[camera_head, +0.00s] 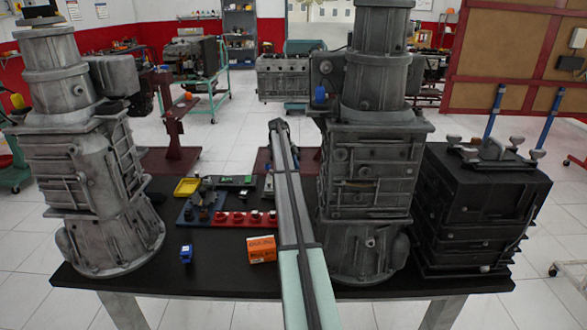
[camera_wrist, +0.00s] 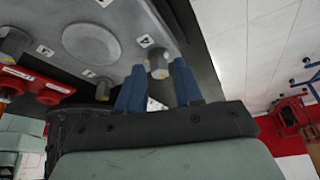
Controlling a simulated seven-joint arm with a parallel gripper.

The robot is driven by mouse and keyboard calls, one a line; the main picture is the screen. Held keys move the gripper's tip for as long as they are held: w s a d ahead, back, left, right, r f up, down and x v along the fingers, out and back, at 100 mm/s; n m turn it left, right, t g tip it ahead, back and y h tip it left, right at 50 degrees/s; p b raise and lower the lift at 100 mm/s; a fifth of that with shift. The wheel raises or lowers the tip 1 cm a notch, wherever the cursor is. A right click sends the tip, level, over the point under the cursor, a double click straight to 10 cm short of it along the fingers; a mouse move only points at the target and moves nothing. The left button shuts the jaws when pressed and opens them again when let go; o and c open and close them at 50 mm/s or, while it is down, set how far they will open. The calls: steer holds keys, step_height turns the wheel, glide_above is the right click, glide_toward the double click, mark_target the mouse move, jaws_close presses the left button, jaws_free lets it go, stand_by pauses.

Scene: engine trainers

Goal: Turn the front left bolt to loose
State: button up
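In the wrist view, my gripper (camera_wrist: 157,82) shows two blue fingers standing apart. A small grey bolt (camera_wrist: 158,62) shows between and just beyond the fingertips, with gaps at its sides. It stands on a grey panel (camera_wrist: 122,22), near its edge, with a small marked label (camera_wrist: 145,41) beside it. A second bolt (camera_wrist: 103,89) and a third (camera_wrist: 14,42) stand on the same panel, around a raised round disc (camera_wrist: 91,44). I cannot tell which bolt is the front left one. In the head view, my arm hides the gripper and this panel.
Large grey engine castings stand left (camera_head: 85,170) and right (camera_head: 370,170) on the black table (camera_head: 215,278). An orange box (camera_head: 261,249) lies near my arm.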

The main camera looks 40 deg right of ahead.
jaws_close()
steer(key=shift+a+n+h, duration=0.15)
steer(key=shift+n+h, duration=0.35)
steer(key=shift+n, duration=1)
steer(key=shift+t, duration=0.3)
steer(key=shift+o, duration=1.2)
jaws_free()
steer(key=v, duration=1.3)
steer(key=shift+r, duration=0.35)
steer(key=shift+w+a, duration=0.1)
steer(key=shift+a, duration=0.05)
